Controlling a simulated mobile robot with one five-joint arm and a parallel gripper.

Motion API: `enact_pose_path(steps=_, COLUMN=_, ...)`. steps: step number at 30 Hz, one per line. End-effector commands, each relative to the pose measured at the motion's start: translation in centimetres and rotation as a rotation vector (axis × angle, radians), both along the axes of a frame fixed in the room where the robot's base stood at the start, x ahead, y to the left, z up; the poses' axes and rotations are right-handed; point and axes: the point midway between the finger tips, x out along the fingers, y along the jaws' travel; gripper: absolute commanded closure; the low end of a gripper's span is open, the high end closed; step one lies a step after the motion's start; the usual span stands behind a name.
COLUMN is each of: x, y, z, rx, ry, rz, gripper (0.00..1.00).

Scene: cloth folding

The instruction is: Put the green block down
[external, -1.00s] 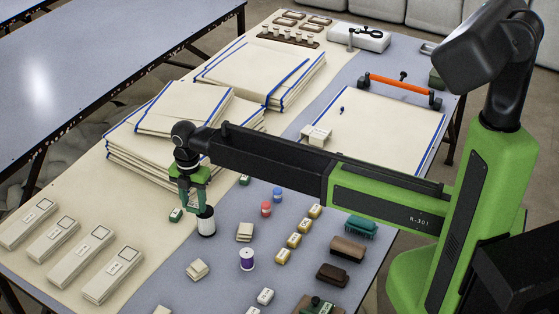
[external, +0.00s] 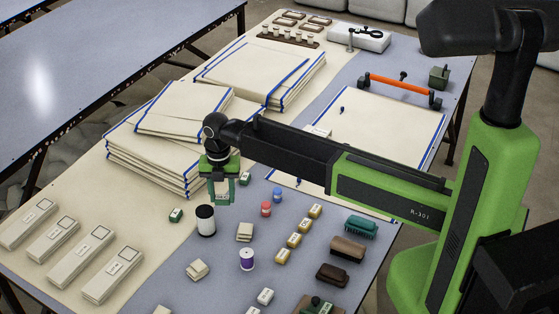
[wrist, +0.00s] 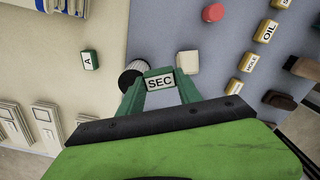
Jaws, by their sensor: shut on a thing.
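My gripper (external: 222,196) is shut on a green block (wrist: 160,80) with a white label reading SEC. The block sits between the fingertips in the wrist view. In the external view the gripper hangs above the table (external: 225,265), and the fingers largely hide the block. A second green block (external: 175,215), marked A in the wrist view (wrist: 88,60), lies on the cream part of the table. Another small green block (external: 245,179) lies by the folded cloths.
A black-and-white spool (external: 205,222) stands just below-left of my gripper. Folded cloths (external: 150,150) are stacked behind it.

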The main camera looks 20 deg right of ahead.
Motion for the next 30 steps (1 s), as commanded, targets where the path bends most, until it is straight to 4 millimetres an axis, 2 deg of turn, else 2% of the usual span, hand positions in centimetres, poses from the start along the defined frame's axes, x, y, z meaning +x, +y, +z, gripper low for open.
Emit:
enact_pose_path(steps=1, x=0.4, y=-1.9, z=0.1, rx=0.0, ry=0.0, rz=-0.001, gripper=0.97)
enact_pose_path(steps=5, x=2.1, y=-7.2, z=0.1, rx=0.0, ry=0.0, rz=-0.008, gripper=0.97)
enact_pose_path(steps=8, x=3.6, y=-12.6, z=0.2, rx=0.0, ry=0.0, rz=-0.032, gripper=0.97)
enact_pose_path(steps=12, x=5.5, y=-21.1, z=0.3, rx=0.0, ry=0.0, rz=-0.098, gripper=0.97)
enact_pose_path(steps=14, x=6.1, y=-24.8, z=0.4, rx=0.0, ry=0.0, rz=-0.138, gripper=0.97)
enact_pose_path(steps=18, x=7.2, y=-33.4, z=0.5, rx=0.0, ry=0.0, rz=-0.259, gripper=0.97)
enact_pose_path(steps=21, x=7.7, y=-38.7, z=0.6, rx=0.0, ry=0.0, rz=-0.343, gripper=0.97)
enact_pose_path(steps=25, x=8.4, y=-43.6, z=0.6, rx=0.0, ry=0.0, rz=-0.422, gripper=0.97)
enact_pose_path(steps=27, x=8.6, y=-45.2, z=0.7, rx=0.0, ry=0.0, rz=-0.447, gripper=0.97)
enact_pose_path(steps=30, x=8.6, y=-46.3, z=0.7, rx=0.0, ry=0.0, rz=-0.465, gripper=0.97)
